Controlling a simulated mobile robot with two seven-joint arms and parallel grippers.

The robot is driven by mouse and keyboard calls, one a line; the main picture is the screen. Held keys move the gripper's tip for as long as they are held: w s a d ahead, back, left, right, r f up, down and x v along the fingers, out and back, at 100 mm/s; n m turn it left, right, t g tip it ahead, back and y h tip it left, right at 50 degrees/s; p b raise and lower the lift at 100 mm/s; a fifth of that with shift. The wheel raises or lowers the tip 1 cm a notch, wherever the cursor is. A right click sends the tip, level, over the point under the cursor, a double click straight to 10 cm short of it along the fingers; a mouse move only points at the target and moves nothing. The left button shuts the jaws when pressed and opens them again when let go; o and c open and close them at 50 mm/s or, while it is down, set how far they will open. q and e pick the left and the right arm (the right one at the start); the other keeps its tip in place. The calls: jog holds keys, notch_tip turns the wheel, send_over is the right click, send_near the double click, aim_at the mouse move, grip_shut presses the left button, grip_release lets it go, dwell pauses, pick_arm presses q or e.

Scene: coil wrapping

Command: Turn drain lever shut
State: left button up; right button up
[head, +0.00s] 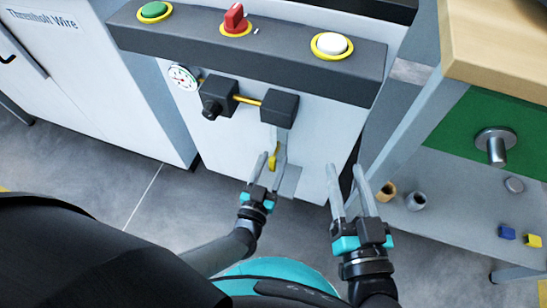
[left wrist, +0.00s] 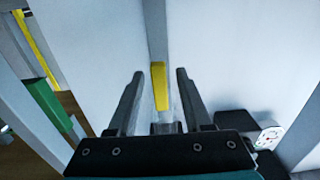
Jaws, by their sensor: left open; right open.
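The drain lever is a small yellow handle (head: 273,160) low on the pale machine front, below the black valve blocks. In the left wrist view the yellow lever (left wrist: 160,87) stands nearly upright between my left fingers. My left gripper (head: 271,156) is open, with one finger on each side of the lever; I cannot tell whether either finger touches it. The left wrist view (left wrist: 160,75) shows a gap on both sides of the lever. My right gripper (head: 345,168) is open and empty, to the right of the lever. The lever's lower part is partly hidden.
Above is a dark panel (head: 285,58) with a green button (head: 153,10), a red switch (head: 235,20) and a white button (head: 331,45). A gauge (head: 182,77) and black blocks (head: 280,107) sit below it. A bench with a shelf (head: 450,235) holding small parts stands right.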

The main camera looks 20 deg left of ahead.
pick_arm(q)
grip_shut()
dwell(0.3)
dwell(0.3)
